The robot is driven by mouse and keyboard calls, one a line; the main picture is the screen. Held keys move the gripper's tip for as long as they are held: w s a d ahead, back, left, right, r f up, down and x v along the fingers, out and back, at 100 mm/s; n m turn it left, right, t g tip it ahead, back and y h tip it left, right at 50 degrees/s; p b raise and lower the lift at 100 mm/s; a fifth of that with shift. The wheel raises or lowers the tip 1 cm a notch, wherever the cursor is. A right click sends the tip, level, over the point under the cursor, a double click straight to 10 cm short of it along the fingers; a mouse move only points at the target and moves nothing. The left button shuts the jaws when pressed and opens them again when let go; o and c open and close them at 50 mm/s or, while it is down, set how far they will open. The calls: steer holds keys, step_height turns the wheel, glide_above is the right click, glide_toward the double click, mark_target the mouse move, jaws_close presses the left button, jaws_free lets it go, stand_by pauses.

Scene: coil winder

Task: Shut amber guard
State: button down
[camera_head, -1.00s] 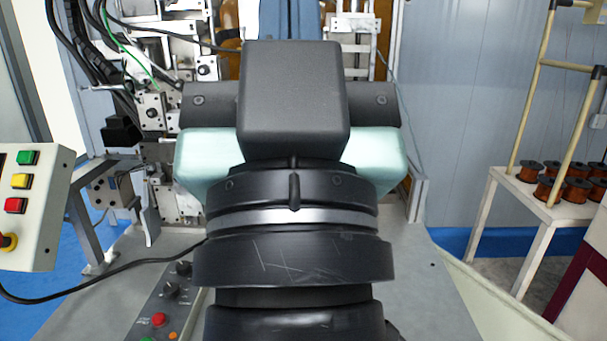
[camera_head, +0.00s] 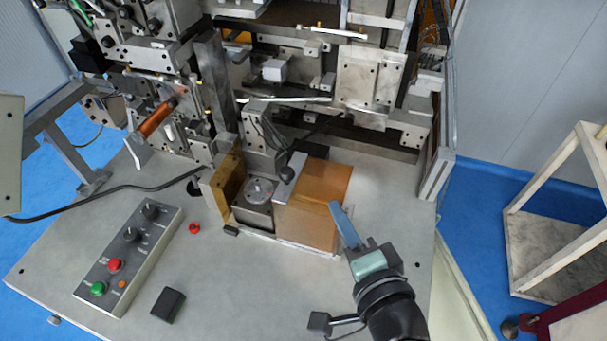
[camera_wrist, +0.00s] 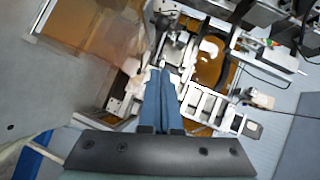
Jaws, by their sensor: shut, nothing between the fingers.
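The amber guard (camera_head: 318,207) is a translucent orange-brown panel on the machine's grey deck, at the right of a metal block with a round top (camera_head: 258,192). A narrower amber panel (camera_head: 221,184) stands at that block's left. The guard also shows at the upper left of the wrist view (camera_wrist: 95,32). My gripper (camera_head: 335,205) has blue fingers, shut and empty. In the head view its fingertips overlap the guard's right part; I cannot tell whether they touch it. In the wrist view the shut fingers (camera_wrist: 163,73) point at the machine, right of the guard.
A control box (camera_head: 130,255) with knobs and red and green buttons sits on the deck at the left. A small black block (camera_head: 168,305) and a red ring (camera_head: 194,228) lie near it. Machine frames rise behind the guard. Bare deck lies in front.

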steer(key=p, duration=0.2)
glide_above(302, 198)
steer(key=s+d, duration=0.2)
steer(key=d, duration=0.1)
steer(key=shift+w+d+f, duration=0.15)
steer(key=shift+w+f, duration=0.05)
steer(key=shift+f, duration=0.55)
steer(key=shift+w+a+f+p, duration=0.25)
steer(key=shift+a+p, duration=0.1)
steer(key=shift+a, duration=0.2)
steer(key=shift+w+a+f+p, duration=0.2)
steer(key=shift+a+p, duration=0.1)
steer(key=shift+a, duration=0.25)
steer(key=shift+w+a+f, duration=0.3)
steer(key=shift+a, duration=0.2)
